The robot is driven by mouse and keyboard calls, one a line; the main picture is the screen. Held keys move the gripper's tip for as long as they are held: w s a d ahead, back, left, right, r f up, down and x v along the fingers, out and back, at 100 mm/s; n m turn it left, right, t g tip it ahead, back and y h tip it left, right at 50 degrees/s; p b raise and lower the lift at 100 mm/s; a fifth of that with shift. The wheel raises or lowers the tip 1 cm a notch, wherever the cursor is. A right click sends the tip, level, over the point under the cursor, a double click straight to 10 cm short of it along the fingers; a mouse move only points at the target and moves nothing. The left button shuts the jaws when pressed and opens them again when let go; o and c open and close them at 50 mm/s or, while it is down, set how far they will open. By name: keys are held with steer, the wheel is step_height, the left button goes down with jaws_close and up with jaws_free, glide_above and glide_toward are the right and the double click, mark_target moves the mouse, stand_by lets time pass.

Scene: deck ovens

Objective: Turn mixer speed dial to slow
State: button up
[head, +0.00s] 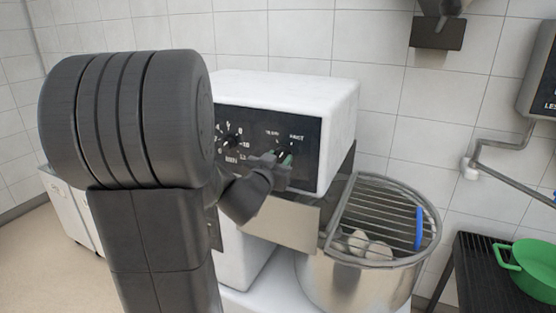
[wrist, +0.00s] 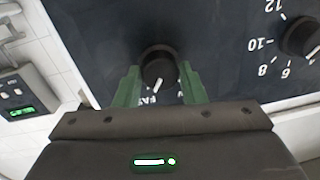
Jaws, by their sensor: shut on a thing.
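The mixer speed dial (wrist: 158,68) is a round black knob with a white pointer line on the dark control panel (wrist: 100,30). The wrist view shows the panel upside down. There the pointer slants down and slightly left, toward partly hidden lettering that looks like FAST. My gripper (wrist: 160,82) has its green fingers on either side of the dial, shut on it. In the head view, my gripper (head: 284,158) is at the right part of the panel (head: 308,165), below the two small labels, and mostly hides the dial.
A second, numbered dial (head: 232,140) sits left on the panel; it also shows in the wrist view (wrist: 302,37). The white mixer (head: 290,88) has a steel bowl (head: 350,285) with a wire guard at right. A green pot (head: 535,268) stands on a black rack (head: 480,280).

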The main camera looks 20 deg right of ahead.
steer(key=shift+r+n+p, duration=0.1)
steer(key=shift+n+p, duration=0.3)
steer(key=n+p, duration=0.2)
steer(key=p, duration=0.1)
steer(key=shift+r+n, duration=0.15)
steer(key=shift+n, duration=0.25)
steer(key=n+p, duration=0.3)
steer(key=shift+g, duration=0.4)
steer(key=n+p, duration=0.3)
steer(key=n, duration=0.1)
steer(key=shift+n+p, duration=0.95)
steer(key=shift+n, duration=0.35)
steer(key=o, duration=1)
